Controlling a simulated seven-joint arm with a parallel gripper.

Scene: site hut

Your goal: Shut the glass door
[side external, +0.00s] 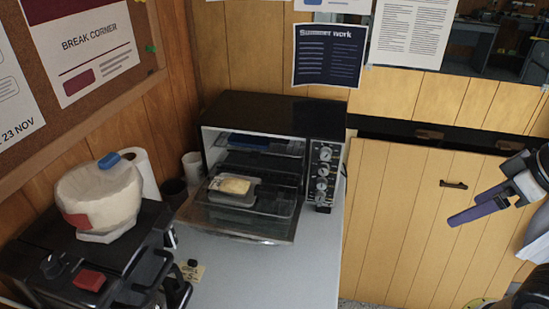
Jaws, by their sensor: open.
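A black toaster oven (265,108) stands on the grey counter near the wall. Its glass door (272,228) hangs open, folded down flat in front of the oven mouth. A small dark tray (222,200) with a pale, yellowish slice of food (235,186) appears above the door at the oven mouth; whether it rests on the door or a rack, I cannot tell. My gripper (464,207) is at the right, well apart from the oven and door. Its purple fingers point left, open, with nothing seen between them.
The oven's knob panel (324,172) is on its right side. A white cup (193,166), a dark cup (174,190) and a paper roll (142,175) stand left of it. The counter before the door is mostly clear.

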